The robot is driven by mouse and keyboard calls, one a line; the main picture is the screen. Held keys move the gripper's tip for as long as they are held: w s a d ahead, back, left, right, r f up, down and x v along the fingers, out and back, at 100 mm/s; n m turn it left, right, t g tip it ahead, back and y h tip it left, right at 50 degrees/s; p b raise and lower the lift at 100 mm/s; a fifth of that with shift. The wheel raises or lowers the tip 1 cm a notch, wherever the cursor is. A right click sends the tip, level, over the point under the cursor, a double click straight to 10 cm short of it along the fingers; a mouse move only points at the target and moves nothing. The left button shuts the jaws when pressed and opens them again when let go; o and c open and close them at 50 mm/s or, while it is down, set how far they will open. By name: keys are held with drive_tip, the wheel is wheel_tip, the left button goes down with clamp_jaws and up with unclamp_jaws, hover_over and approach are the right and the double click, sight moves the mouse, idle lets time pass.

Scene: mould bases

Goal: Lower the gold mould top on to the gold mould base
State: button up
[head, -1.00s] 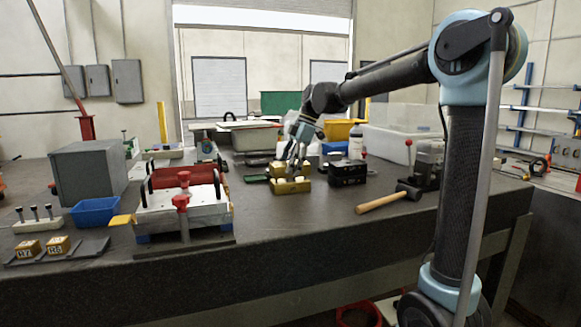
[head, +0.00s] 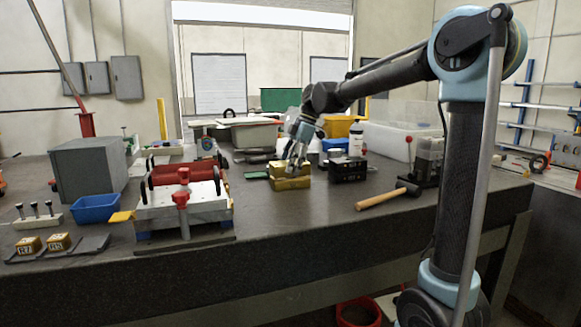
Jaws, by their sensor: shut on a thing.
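The gold mould base (head: 291,184) sits on the dark workbench near the middle of the head view. The gold mould top (head: 277,169) is directly above it. My gripper (head: 294,168) reaches down from the upper right and is shut on the gold mould top. The top and base look very close together; at this size I cannot tell whether they touch or are fully aligned. The fingers hide part of the top.
A black mould block (head: 348,170) stands close right of the gold base, with a white bottle (head: 357,140) behind it. A wooden-handled mallet (head: 382,199) lies front right. A white fixture with red clamps (head: 195,205) stands left. The bench in front is clear.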

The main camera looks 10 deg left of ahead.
drive_tip(key=o, duration=1.8)
drive_tip(key=shift+o, duration=0.2)
